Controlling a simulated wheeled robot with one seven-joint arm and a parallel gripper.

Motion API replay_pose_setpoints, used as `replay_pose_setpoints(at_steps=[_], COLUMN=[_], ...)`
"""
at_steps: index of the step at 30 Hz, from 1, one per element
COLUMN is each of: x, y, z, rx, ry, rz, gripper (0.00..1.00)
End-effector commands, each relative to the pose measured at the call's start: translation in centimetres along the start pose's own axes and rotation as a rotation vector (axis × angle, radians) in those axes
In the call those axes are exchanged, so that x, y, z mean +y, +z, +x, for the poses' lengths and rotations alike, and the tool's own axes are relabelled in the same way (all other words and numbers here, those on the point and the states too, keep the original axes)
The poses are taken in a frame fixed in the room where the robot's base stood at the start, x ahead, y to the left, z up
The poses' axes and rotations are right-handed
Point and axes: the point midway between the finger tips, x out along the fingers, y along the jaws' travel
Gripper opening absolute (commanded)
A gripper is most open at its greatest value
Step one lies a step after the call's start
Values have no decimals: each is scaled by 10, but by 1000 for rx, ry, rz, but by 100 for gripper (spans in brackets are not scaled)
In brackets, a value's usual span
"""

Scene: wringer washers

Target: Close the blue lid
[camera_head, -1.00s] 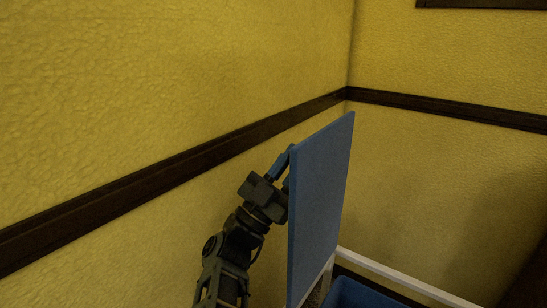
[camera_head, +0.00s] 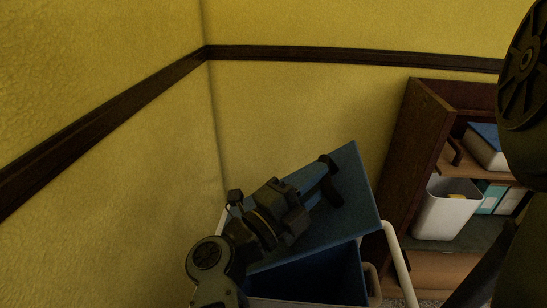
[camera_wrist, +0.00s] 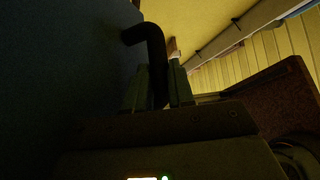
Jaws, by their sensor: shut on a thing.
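The blue lid (camera_head: 350,215) is tilted at an angle above the blue-lined tub (camera_head: 320,275), with a dark gap between them at the front. A black bent handle (camera_head: 331,190) sits on the lid's upper face. My gripper (camera_head: 318,178) lies over the lid and is shut on this handle. In the wrist view, the handle (camera_wrist: 155,48) passes between the two fingers of my gripper (camera_wrist: 158,88), and the lid's dark blue face (camera_wrist: 60,70) fills the left side. My arm hides the lid's left part in the head view.
Yellow walls meet in a corner behind the tub, with a dark rail (camera_head: 330,57). A white pipe frame (camera_head: 397,262) stands beside the tub. A brown shelf (camera_head: 412,130) at right holds a white bin (camera_head: 447,208) and folders (camera_head: 490,198).

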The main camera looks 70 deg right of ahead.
Motion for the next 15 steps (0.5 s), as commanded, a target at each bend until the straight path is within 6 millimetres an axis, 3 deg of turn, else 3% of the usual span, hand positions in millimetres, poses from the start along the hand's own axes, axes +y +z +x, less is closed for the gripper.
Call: replay_pose_setpoints(at_steps=[7, 15], x=[68, 136], y=[-20, -26], z=[19, 27], rx=[2, 0], ry=[164, 324], rz=[163, 323], gripper=[0, 0])
